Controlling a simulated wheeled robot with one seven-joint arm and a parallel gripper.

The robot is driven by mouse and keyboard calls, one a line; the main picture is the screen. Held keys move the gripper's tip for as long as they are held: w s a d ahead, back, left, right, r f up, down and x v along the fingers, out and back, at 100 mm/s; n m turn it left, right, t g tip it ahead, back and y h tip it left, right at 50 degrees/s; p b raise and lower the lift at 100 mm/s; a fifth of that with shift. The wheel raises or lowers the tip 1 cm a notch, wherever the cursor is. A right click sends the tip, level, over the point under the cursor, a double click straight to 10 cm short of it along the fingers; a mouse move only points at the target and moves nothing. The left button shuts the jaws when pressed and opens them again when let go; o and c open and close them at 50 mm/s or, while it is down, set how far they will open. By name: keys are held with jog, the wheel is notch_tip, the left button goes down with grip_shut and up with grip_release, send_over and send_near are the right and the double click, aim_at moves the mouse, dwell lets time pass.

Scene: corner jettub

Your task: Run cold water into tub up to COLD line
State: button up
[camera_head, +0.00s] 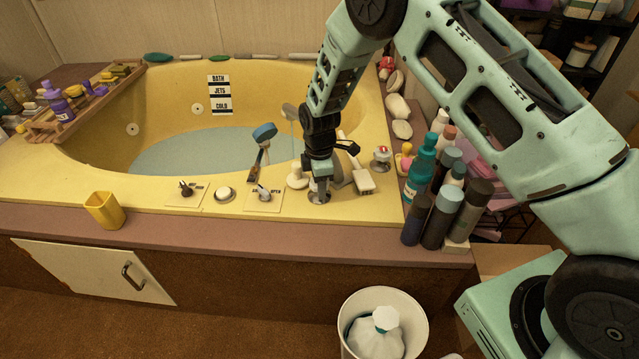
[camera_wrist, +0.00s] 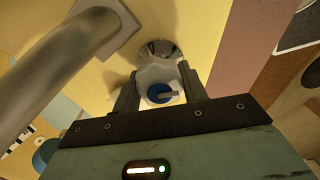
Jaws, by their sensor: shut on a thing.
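The yellow corner tub (camera_head: 185,85) holds pale blue water (camera_head: 210,152). A label strip with BATH, JETS and COLD lines (camera_head: 220,95) is on its inner back wall, and the water surface lies below the COLD line. My gripper (camera_head: 319,184) points down at the tub's front deck. In the wrist view, my gripper (camera_wrist: 158,90) is shut on a pale tap knob with a blue cap (camera_wrist: 160,70), one finger on each side. The knob's round metal base (camera_wrist: 158,48) shows behind it. A grey metal spout (camera_wrist: 60,65) is beside it. Whether water flows is hidden.
A red-capped tap (camera_head: 381,153) stands right of my gripper, near several bottles (camera_head: 440,205). A hand shower (camera_head: 262,145) and small deck controls (camera_head: 225,193) are to the left. A yellow cup (camera_head: 104,210) is on the front ledge; a white bin (camera_head: 350,310) stands below.

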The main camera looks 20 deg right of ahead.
jog(key=shift+n, duration=1)
jog(key=n+p, duration=0.1)
jog(key=n, duration=0.2)
jog(key=shift+r+p, duration=0.1)
jog(key=shift+p, duration=0.2)
jog(key=shift+n, duration=1)
jog(key=m+p, duration=0.1)
jog(key=m, duration=0.3)
jog(key=shift+m, duration=0.7)
